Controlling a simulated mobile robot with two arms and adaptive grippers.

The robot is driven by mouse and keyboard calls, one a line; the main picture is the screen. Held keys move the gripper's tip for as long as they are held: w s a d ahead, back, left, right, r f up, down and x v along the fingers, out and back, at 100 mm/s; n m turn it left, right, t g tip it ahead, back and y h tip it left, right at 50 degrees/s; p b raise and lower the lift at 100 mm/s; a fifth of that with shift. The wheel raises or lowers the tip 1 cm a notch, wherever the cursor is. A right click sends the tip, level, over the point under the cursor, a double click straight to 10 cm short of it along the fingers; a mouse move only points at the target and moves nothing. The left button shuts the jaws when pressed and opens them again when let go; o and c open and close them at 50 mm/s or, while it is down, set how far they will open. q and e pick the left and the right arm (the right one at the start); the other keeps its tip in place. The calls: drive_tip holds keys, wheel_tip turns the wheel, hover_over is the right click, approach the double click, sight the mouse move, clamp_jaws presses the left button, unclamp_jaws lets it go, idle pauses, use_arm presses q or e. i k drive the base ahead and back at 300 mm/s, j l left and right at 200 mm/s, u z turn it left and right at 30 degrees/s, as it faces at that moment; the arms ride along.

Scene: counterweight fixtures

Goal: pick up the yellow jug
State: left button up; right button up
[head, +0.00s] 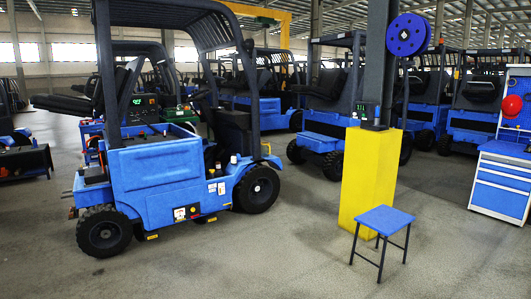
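I cannot make out a yellow jug in the head view. The large yellow thing is a tall block (369,175) around the foot of a dark pillar, not a jug. Small dark items (374,124) stand on top of the block, too small to identify. Neither of my grippers is in view.
A blue forklift (160,170) stands at the left. A blue stool (384,219) stands in front of the yellow block. A blue and white drawer cabinet (503,183) is at the right edge. More blue vehicles line the back. The grey floor (270,255) in front is clear.

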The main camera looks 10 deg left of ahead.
sight(264, 146)
drive_tip(key=i+z, duration=0.1)
drive_tip(key=i, duration=6.25)
drive_tip(key=i+u, duration=0.2)
drive_tip(key=i, duration=0.3)
drive_tip(key=i+l+u, duration=0.25)
drive_tip(key=i, duration=0.2)
drive_tip(key=i+l+u, duration=0.2)
drive_tip(key=i, duration=0.25)
drive_tip(key=i+l+u, duration=0.2)
drive_tip(key=i, duration=0.25)
